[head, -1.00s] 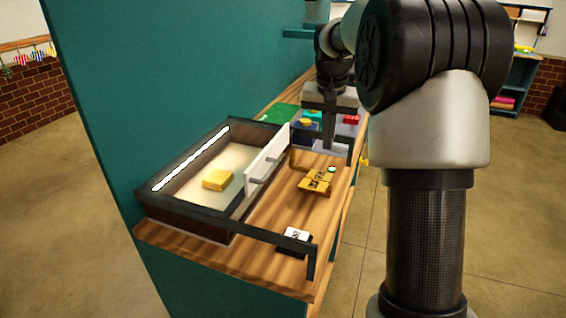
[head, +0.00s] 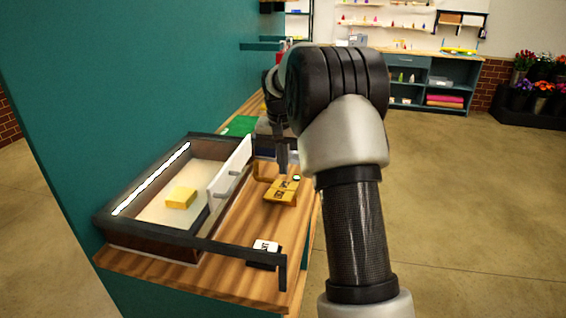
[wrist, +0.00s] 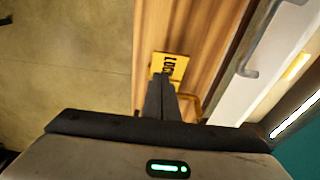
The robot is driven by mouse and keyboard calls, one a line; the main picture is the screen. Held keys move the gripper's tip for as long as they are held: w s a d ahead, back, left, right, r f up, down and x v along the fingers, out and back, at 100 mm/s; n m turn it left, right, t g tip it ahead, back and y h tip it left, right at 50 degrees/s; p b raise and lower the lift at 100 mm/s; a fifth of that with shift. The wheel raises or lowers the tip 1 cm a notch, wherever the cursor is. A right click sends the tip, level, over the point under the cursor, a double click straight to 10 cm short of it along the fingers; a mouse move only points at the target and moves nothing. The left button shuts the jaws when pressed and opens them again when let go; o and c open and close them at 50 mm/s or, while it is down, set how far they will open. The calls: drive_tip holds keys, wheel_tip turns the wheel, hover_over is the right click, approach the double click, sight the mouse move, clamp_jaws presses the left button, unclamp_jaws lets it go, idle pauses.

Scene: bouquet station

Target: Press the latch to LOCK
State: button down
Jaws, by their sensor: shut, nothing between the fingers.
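The yellow latch (head: 281,191) with black lettering lies on the wooden counter, in front of the white sliding panel. In the wrist view the latch plate (wrist: 170,66) shows part of the word LOCK, and the rest is hidden behind my fingers. My gripper (head: 283,172) is shut and empty, pointing down close to the latch. In the wrist view my gripper's fingertips (wrist: 162,76) overlap the lower edge of the plate. I cannot tell whether they touch it.
A dark-framed case (head: 150,245) holds a yellow block (head: 181,197). Its white panel (head: 230,172) with handles stands beside the latch. A black and white block (head: 264,252) sits near the counter's front, by a dark rail. A green mat (head: 240,125) lies farther back.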

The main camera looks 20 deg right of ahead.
hover_over(283, 200)
wheel_tip(283, 200, down, 8)
drive_tip(key=shift+s+f, duration=0.15)
drive_tip(key=shift+f, duration=0.55)
drive_tip(key=shift+f, duration=0.15)
drive_tip(key=shift+s+a+f+t+b, duration=0.2)
drive_tip(key=shift+t+b, duration=0.1)
drive_tip(key=shift+b, duration=0.65)
drive_tip(key=shift+f+b, duration=0.1)
drive_tip(key=shift+b, duration=0.35)
drive_tip(key=f+b, duration=0.1)
drive_tip(key=b, duration=0.2)
drive_tip(key=f+t+h+b, duration=0.1)
drive_tip(key=b, duration=0.2)
drive_tip(key=s+f+t+b, duration=0.1)
drive_tip(key=b, duration=0.2)
drive_tip(key=shift+a+h, duration=0.35)
drive_tip(key=shift+h, duration=0.05)
drive_tip(key=b, duration=0.2)
drive_tip(key=t+b, duration=0.1)
drive_tip(key=b, duration=0.1)
drive_tip(key=shift+s+f+h, duration=0.15)
drive_tip(key=shift+f+h, duration=0.15)
drive_tip(key=shift+h, duration=0.1)
drive_tip(key=shift+f+b, duration=0.1)
drive_tip(key=shift+b, duration=0.45)
drive_tip(key=shift+s+a+f, duration=0.1)
drive_tip(key=shift+f, duration=0.05)
